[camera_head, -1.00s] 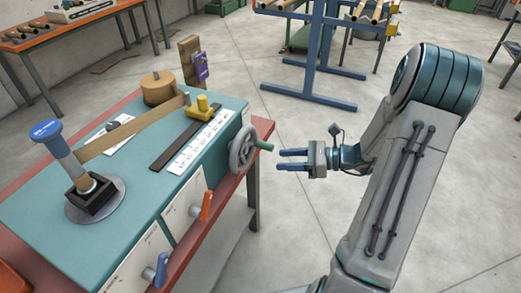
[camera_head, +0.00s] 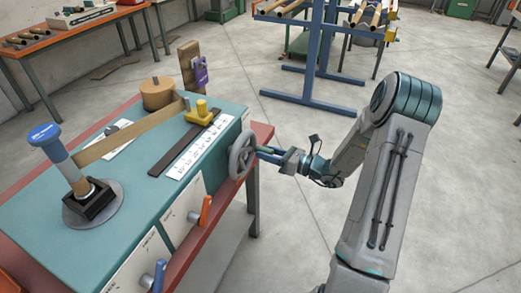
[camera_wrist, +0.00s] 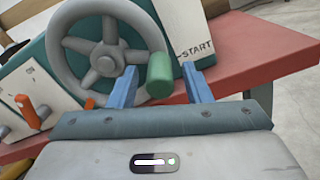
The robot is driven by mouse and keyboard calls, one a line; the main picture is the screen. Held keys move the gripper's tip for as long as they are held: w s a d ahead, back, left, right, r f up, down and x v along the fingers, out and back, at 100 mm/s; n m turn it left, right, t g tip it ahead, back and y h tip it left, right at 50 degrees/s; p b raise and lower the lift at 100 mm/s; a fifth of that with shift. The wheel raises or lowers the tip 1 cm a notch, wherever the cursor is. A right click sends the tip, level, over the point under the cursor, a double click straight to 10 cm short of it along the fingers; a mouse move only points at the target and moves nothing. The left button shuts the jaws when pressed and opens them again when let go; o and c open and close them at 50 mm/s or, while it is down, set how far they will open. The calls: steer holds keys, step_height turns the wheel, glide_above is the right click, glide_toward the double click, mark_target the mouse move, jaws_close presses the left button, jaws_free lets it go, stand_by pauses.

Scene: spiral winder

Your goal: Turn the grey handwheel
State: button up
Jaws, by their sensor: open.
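The grey handwheel (camera_head: 242,155) is on the right-hand side of the teal winder (camera_head: 137,191). It has several spokes and a green handle, and shows large in the wrist view (camera_wrist: 103,60). My gripper (camera_head: 259,152) is at the wheel's rim in the head view. In the wrist view my gripper (camera_wrist: 160,88) is open, with a blue finger on each side of the green handle (camera_wrist: 159,75). The handle is mostly hidden behind my fingers in the head view.
Below the wheel are an orange lever (camera_head: 205,211) and a blue lever (camera_head: 158,273). The red bench edge (camera_wrist: 245,92) lies close by the right finger. A blue rack (camera_head: 315,85) stands behind; the floor (camera_head: 400,112) between is clear.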

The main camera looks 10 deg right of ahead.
steer(key=shift+x, duration=1.35)
jaws_close()
steer(key=shift+d, duration=0.1)
steer(key=shift+s+d+f+m+p, duration=0.1)
steer(key=shift+m+p, duration=0.2)
